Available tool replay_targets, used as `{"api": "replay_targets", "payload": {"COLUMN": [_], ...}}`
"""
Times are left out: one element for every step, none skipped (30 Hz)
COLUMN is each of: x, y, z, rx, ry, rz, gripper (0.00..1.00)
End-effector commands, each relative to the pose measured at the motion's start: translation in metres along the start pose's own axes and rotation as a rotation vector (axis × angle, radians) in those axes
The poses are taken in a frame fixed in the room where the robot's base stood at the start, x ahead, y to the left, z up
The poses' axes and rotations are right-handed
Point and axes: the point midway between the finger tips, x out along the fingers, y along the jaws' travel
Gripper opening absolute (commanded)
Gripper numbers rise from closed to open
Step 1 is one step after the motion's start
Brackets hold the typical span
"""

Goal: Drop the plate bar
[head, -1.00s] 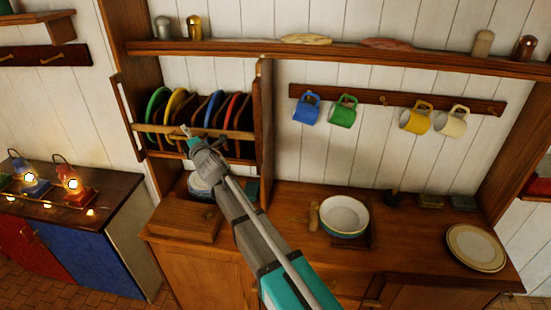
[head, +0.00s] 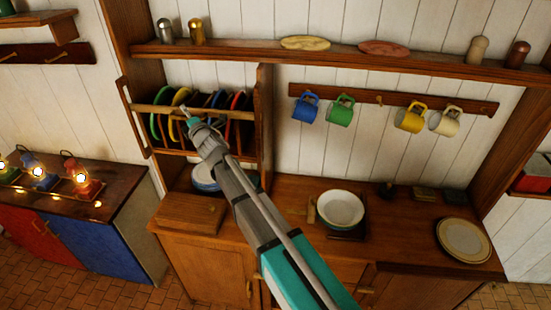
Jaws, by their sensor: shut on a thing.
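The plate bar (head: 232,114) is a light wooden rail lying across the front of the plate rack (head: 262,125), in front of the plates. My gripper (head: 187,117) is at the bar, left of its middle, and is shut on it. My wrist and arm hide part of the rack's lower front and some plates. Upright plates stand behind the bar: a green plate (head: 155,126), a yellow plate (head: 180,97), and blue and red ones farther right. The exact finger contact is small and partly hidden.
A shelf (head: 350,57) runs above. Mugs hang at right, including a blue mug (head: 305,107). A white bowl (head: 341,209) and a cream plate (head: 463,240) stand on the counter (head: 405,235). A pale stacked dish (head: 205,178) sits below the rack.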

Motion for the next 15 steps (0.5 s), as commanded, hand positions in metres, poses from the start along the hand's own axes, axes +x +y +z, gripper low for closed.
{"api": "replay_targets", "payload": {"x": [0.001,0.002,-0.01,-0.015,-0.02,-0.025,-0.03,-0.034,-0.04,-0.044,-0.048,-0.054,-0.058,-0.062,-0.068], "y": [0.009,0.012,0.006,0.005,0.005,0.005,0.005,0.005,0.005,0.005,0.005,0.005,0.005,0.005,0.005], "z": [0.001,0.002,0.001,0.001,0.001,0.001,0.001,0.001,0.001,0.001,0.001,0.001,0.001,0.001,0.001], "rx": [0.0,0.0,0.0,-0.001,-0.001,-0.001,0.0,0.0,0.0,0.001,0.0,0.0,-0.001,-0.001,-0.001], "ry": [0.0,0.0,0.0,0.0,0.0,0.0,0.0,0.0,0.0,0.0,0.0,0.0,0.0,0.0,0.0], "rz": [0.001,0.001,0.001,0.001,0.001,0.001,0.001,0.001,0.001,0.001,0.001,0.0,0.0,0.0,0.0], "gripper": [0.54,0.54,0.54,0.54,0.54,0.54,0.54,0.54,0.54,0.54,0.54,0.54,0.54,0.54,0.54]}}
